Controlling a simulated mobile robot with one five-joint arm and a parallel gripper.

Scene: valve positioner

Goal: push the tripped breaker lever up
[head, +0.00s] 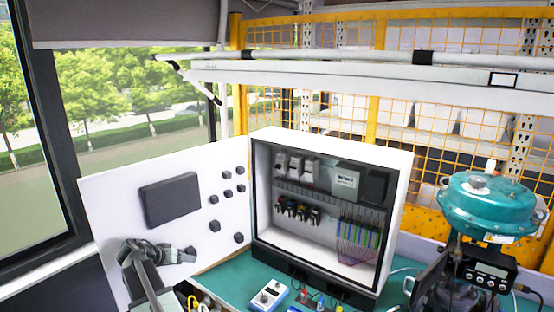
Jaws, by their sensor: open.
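The open control cabinet (404,170) stands on the green bench with its door (115,195) swung out to the left. A row of white breakers (297,165) sits at the upper left inside it. Their levers are too small to tell which one is tripped. My gripper (188,256) is at the lower left, in front of the door's lower part and left of the cabinet opening. It is open, appears empty, and is well away from the breakers. Its fingertips are small and hard to make out.
Below the breakers are dark components with coloured parts (297,211) and terminal wiring (360,238). A teal valve actuator (488,205) stands to the right. A blue-white meter (269,295) lies on the bench (225,272). The space before the cabinet opening looks clear.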

